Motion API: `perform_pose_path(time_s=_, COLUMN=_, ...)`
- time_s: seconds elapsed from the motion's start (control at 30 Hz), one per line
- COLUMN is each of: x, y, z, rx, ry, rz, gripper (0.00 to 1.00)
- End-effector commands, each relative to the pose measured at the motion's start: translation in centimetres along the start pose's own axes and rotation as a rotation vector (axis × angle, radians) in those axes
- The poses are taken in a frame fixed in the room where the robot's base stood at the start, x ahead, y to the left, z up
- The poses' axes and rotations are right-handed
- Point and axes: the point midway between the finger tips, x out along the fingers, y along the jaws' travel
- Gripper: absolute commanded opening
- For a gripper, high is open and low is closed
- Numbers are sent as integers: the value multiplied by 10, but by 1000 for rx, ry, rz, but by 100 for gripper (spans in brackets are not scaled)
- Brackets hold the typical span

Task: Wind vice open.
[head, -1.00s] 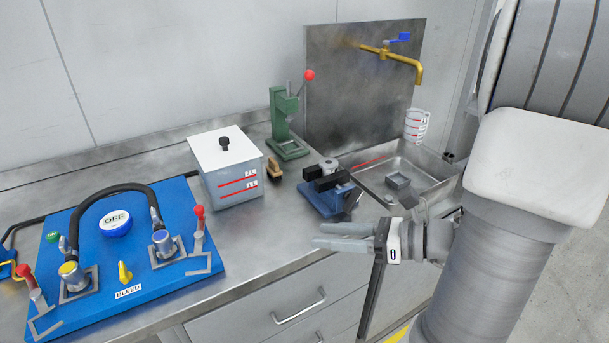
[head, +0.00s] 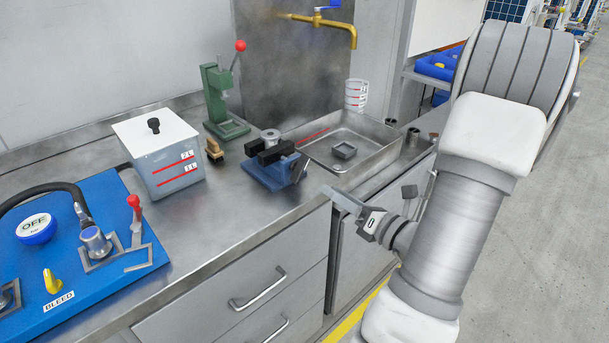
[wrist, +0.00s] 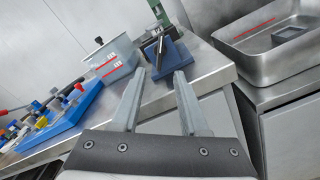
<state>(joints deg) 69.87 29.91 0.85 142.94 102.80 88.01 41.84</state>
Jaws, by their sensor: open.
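The vice (head: 282,172) stands on the bench near its front edge, with a blue body and black jaws. A grey metal cylinder (head: 270,135) shows at its jaws; I cannot tell how tightly it is held. A dark handle (head: 299,168) is at the vice's front right end. My gripper (head: 334,193) is to the right of the vice, apart from it, in front of the bench edge. In the wrist view the vice (wrist: 182,62) lies beyond my two open, empty fingers (wrist: 160,76), with the handle (wrist: 160,46) roughly in line with the gap between them.
A steel sink (head: 375,130) with a brass tap (head: 335,22) lies right of the vice. A green lever press (head: 220,100), a small brush (head: 214,150) and a lidded grey tank (head: 165,165) stand left and behind. A blue pump panel (head: 105,250) is farther left.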

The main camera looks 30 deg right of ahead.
Motion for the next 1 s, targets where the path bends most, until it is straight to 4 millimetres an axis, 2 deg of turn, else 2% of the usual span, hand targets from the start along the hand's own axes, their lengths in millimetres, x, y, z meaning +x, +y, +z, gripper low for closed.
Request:
perform_pose_path(time_s=0.1, x=28, y=0, z=-2, rx=-3, ry=3, rz=6, gripper=44)
perform_pose_path(time_s=0.3, x=69, y=0, z=-2, rx=-3, ry=2, rz=5, gripper=44)
perform_pose_path(time_s=0.5, x=95, y=0, z=-1, rx=-3, ry=1, rz=2, gripper=44)
perform_pose_path(time_s=0.63, x=102, y=1, z=-1, rx=-1, ry=1, rz=2, gripper=44)
perform_pose_path(time_s=0.9, x=104, y=0, z=0, rx=-1, ry=1, rz=1, gripper=44)
perform_pose_path(time_s=0.93, x=104, y=0, z=0, rx=-1, ry=1, rz=1, gripper=42)
perform_pose_path(time_s=1.0, x=104, y=0, z=0, rx=-1, ry=1, rz=1, gripper=29)
